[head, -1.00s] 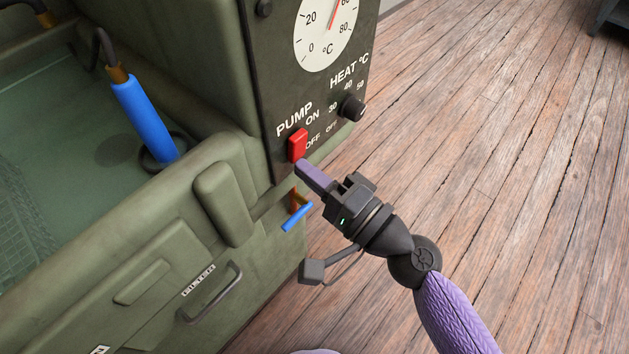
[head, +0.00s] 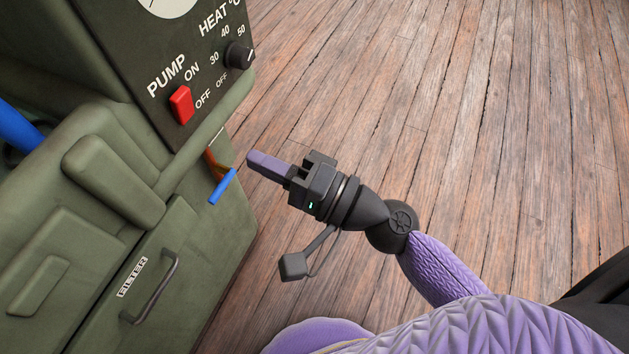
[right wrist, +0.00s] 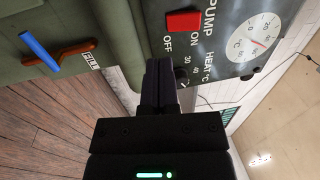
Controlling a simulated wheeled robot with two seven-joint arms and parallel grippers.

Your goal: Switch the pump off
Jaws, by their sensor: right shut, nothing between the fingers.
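The red pump switch (head: 181,104) is a rocker on the dark panel (head: 130,62), between the ON and OFF labels. I cannot tell for sure which end is pressed in. It also shows at the top of the right wrist view (right wrist: 184,21). My right gripper (head: 251,159) is shut and empty, in the air to the right of and below the switch, clear of it. In the right wrist view its closed fingers (right wrist: 160,70) point at the panel below the switch. My left gripper is out of view.
A black heat knob (head: 240,55) sits right of the switch, with a dial above. A blue-handled valve (head: 222,186) sticks out below the panel, close to my right fingers. The green cabinet has a filter drawer handle (head: 155,290). Wooden floor (head: 400,90) lies open to the right.

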